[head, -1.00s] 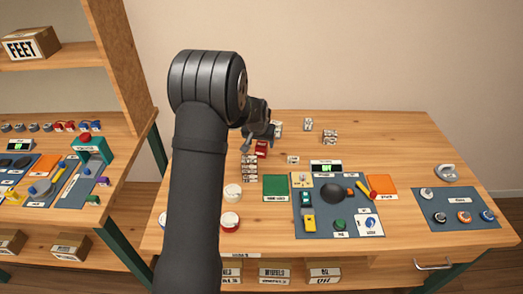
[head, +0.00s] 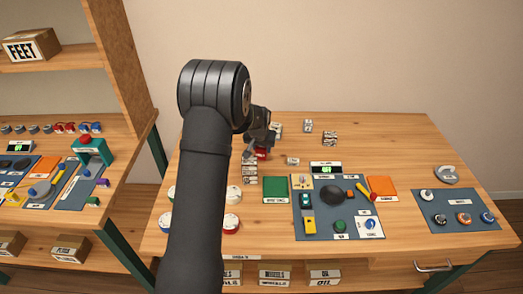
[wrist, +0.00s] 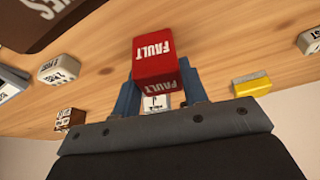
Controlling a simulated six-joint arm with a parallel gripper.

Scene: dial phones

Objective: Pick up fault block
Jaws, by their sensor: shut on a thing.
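The fault block is a red block (wrist: 155,57) with white "FAULT" lettering on two faces in the wrist view. My gripper (wrist: 160,88) is shut on it, with a blue finger on each side. In the head view a part of the red block (head: 262,154) shows just below my gripper (head: 258,142), behind the stacked white blocks. My arm and gripper hide part of it there. I cannot tell from these views whether the block touches the table.
Stacked white blocks (head: 249,172) stand just in front of the gripper. Small white blocks (head: 292,161) and (head: 329,138) lie to the right. A green square (head: 275,189) and a blue mat with parts (head: 337,222) lie nearer. The table's back right is clear.

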